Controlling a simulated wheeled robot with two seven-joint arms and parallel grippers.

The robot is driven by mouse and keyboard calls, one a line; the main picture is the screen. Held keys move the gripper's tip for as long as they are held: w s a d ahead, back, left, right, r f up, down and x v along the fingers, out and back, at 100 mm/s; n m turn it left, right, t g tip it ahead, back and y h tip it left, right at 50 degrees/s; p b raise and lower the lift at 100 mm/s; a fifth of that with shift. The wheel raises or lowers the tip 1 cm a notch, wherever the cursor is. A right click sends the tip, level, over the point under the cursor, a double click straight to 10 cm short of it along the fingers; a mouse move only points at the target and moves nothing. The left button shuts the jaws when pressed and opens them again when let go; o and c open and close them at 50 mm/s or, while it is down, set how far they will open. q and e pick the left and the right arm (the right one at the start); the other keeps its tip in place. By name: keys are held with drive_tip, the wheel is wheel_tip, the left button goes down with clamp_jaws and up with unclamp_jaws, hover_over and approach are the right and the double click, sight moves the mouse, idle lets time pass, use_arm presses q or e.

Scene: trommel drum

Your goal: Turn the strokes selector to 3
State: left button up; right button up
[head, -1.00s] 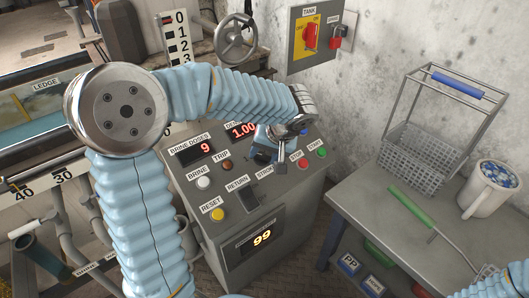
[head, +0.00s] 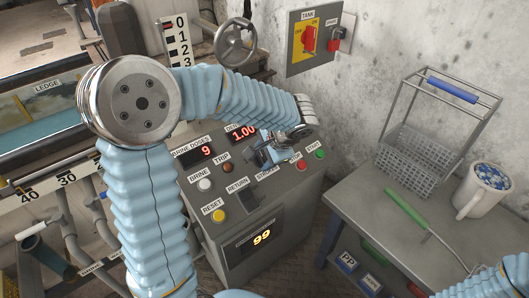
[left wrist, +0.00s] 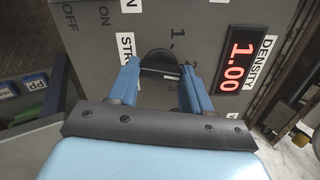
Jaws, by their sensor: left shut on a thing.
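The strokes selector, a dark round knob (left wrist: 158,62), sits on the grey control panel, beside a label partly hidden that starts "STR". Marks 1, 2 and 3 show around it in the left wrist view. My left gripper (left wrist: 160,78) has its two blue fingers on either side of the knob, shut on it. In the head view the left gripper (head: 268,154) is over the upper right of the panel and hides the selector. I cannot tell which mark the knob points to. My right gripper is out of view; only part of its arm shows at bottom right.
The panel has a density display (left wrist: 238,57) reading 1.00, a brine doses display (head: 197,155) reading 9, a yellow reset button (head: 219,216), and red and green stop and start buttons close to the gripper. A grey bench (head: 367,208) with a mug (head: 484,188) stands at right.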

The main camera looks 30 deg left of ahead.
use_arm(q)
drive_tip(key=m+p, duration=0.2)
drive_tip(key=m, duration=0.3)
drive_tip(key=shift+d+r+m, duration=0.1)
drive_tip(key=shift+r+m, duration=0.05)
drive_tip(key=shift+m, duration=0.15)
drive_tip(key=m+p, duration=0.1)
drive_tip(key=m, duration=0.1)
drive_tip(key=shift+m+p, duration=0.75)
drive_tip(key=shift+m, duration=0.35)
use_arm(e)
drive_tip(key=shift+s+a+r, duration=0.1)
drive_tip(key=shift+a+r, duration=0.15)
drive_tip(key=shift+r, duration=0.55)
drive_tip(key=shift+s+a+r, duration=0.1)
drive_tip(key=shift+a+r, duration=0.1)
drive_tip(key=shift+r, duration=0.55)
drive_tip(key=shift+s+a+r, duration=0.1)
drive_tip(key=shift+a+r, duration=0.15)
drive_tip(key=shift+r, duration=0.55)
use_arm(q)
drive_tip(key=shift+f, duration=0.2)
drive_tip(key=o, duration=1.1)
drive_tip(key=shift+c, duration=0.2)
drive_tip(key=shift+r, duration=0.1)
